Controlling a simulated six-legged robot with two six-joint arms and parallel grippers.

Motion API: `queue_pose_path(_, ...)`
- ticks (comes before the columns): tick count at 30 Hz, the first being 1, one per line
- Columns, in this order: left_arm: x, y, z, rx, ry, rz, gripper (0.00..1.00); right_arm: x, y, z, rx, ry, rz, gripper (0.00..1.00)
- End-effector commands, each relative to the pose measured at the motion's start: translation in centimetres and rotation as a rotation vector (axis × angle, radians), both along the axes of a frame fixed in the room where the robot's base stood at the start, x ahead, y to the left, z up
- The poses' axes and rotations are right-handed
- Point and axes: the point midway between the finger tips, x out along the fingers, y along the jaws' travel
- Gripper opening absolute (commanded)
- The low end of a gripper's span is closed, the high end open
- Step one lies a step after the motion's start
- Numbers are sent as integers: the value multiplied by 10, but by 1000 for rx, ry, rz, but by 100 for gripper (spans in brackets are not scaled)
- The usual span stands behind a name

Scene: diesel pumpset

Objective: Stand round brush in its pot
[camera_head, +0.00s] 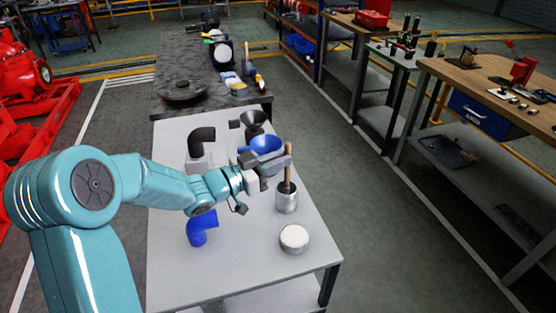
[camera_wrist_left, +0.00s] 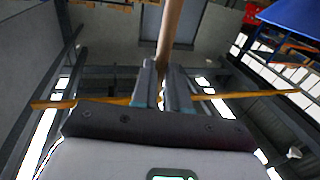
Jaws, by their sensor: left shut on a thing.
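My left gripper (camera_head: 287,160) is shut on the upper part of the brush handle, above the pot rim. In the left wrist view the wooden handle (camera_wrist_left: 170,30) rises between the two fingers of my gripper (camera_wrist_left: 161,90). My right gripper is not in view.
A white-topped tin (camera_head: 294,238) stands in front of the pot. A blue elbow pipe (camera_head: 199,230), a black elbow (camera_head: 201,145), a blue funnel (camera_head: 266,144) and a dark funnel (camera_head: 254,121) stand on the table (camera_head: 250,275). The table's front middle is clear.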

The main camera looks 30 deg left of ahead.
Motion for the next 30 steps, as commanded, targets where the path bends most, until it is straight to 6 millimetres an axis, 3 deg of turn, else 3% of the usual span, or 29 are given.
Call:
queue_pose_path(20, 0, 0, 0, 0, 0, 0, 0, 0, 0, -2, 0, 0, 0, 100)
queue_pose_path(21, 0, 0, 0, 0, 0, 0, 21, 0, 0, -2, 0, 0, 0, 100)
queue_pose_path(23, 0, 0, 0, 0, 0, 0, 40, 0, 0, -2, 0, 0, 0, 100)
queue_pose_path(30, 0, 0, 0, 0, 0, 0, 47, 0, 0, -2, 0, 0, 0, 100)
